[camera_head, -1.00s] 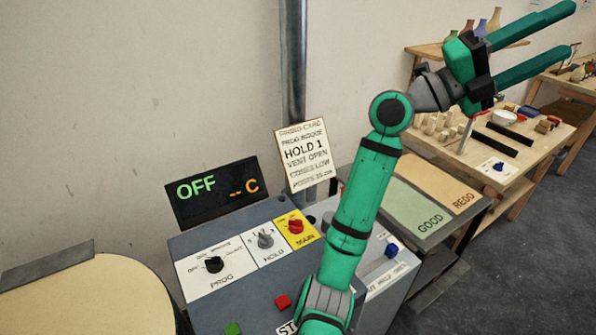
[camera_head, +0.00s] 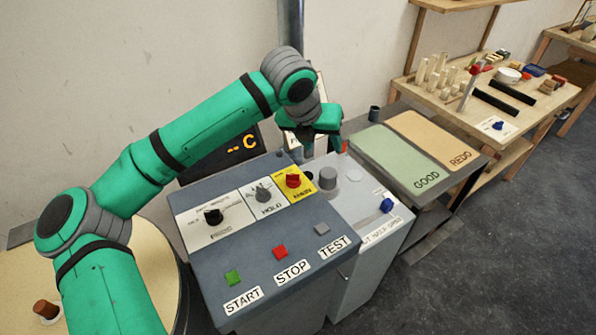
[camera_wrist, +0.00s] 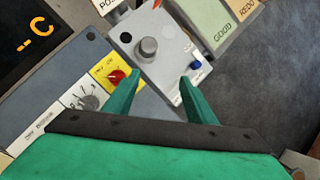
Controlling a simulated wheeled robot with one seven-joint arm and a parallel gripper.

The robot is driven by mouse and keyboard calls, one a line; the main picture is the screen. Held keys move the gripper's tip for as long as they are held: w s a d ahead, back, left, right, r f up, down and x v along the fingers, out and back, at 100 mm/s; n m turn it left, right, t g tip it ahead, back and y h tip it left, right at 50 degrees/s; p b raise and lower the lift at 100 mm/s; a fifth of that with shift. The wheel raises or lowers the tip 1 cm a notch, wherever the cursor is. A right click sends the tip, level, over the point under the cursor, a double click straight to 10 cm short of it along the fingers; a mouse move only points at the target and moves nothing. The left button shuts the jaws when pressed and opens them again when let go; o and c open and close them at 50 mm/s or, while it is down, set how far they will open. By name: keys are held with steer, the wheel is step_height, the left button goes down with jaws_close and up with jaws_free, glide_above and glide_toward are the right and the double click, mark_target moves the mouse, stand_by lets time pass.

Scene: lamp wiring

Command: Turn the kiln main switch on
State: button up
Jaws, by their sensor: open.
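The kiln main switch is a red knob (camera_head: 292,181) on a yellow plate at the back right of the grey-blue control box (camera_head: 262,235). In the wrist view the red knob (camera_wrist: 116,76) lies just left of my left finger. My gripper (camera_head: 315,148) is above and behind the switch in the head view, pointing down. In the wrist view my gripper (camera_wrist: 160,95) has its two green fingers apart with nothing between them. The display (camera_head: 240,145) is partly hidden by my arm; "-- C" shows in orange.
A black PROG knob (camera_head: 213,216) and grey HOLD knob (camera_head: 263,194) sit left of the main switch. START, STOP and TEST buttons are in front. A light grey box with a large grey knob (camera_head: 328,178) and blue knob (camera_head: 387,205) adjoins on the right.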

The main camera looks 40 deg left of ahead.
steer(key=g+y, duration=0.2)
glide_toward(293, 175)
steer(key=v, duration=0.3)
steer(key=f, duration=0.1)
steer(key=shift+n, duration=0.4)
steer(key=x, duration=1)
steer(key=shift+w+a, duration=0.15)
steer(key=shift+c, duration=0.4)
